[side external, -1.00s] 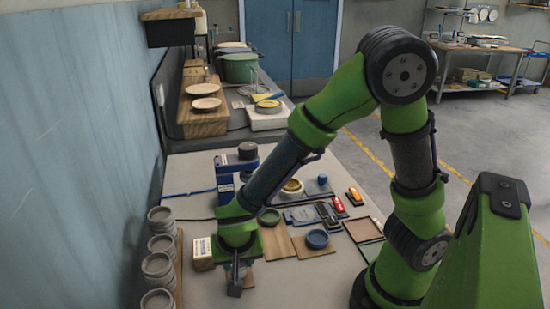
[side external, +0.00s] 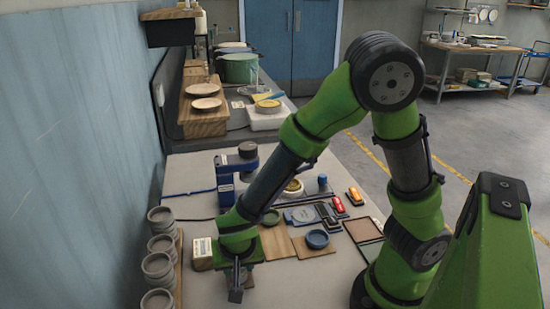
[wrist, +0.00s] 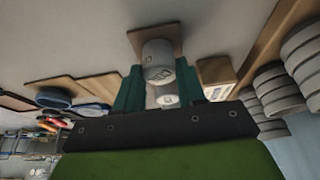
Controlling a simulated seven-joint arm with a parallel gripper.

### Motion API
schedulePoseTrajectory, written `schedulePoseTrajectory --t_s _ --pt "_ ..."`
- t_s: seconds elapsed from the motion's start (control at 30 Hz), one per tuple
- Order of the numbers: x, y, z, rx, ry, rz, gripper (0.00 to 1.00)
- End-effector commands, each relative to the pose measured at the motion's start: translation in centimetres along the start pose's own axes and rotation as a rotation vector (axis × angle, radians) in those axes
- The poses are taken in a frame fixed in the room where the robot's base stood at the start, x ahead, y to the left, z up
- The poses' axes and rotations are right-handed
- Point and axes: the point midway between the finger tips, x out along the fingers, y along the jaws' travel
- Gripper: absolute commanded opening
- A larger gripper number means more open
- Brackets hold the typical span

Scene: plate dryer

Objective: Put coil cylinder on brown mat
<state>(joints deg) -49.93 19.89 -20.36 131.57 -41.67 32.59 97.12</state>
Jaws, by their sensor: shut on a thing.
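My gripper (wrist: 160,88) is shut on a grey cylinder, the coil cylinder (wrist: 158,58), which has a pale label with dark marks. It sits between the two teal fingers in the wrist view. The small square brown mat (wrist: 137,38) shows right behind the cylinder's far end, partly hidden by it. I cannot tell whether the cylinder touches the mat. In the side view my gripper (side external: 237,280) points down near the front of the table, and the mat (side external: 249,277) is mostly hidden behind it.
A pale labelled box (side external: 202,254) stands just left of my gripper. Stacked grey round containers (side external: 158,268) line a wooden strip by the wall. Wooden boards and a blue dish (side external: 317,239) lie to the right. The bare tabletop in front is free.

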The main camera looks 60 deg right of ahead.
Motion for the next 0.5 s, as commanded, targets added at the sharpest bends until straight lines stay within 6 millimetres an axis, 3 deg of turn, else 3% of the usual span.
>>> schedulePoseTrajectory --t_s 0.17,0.2,0.37,0.5 --pt "0.33 0.0 0.13 0.0 0.0 0.0 0.01" --pt "0.34 -0.01 0.14 0.0 0.0 -0.001 0.42" --pt "0.32 -0.01 0.13 0.0 0.0 -0.001 0.67" --pt "0.32 -0.01 0.13 0.0 0.0 -0.001 0.69"
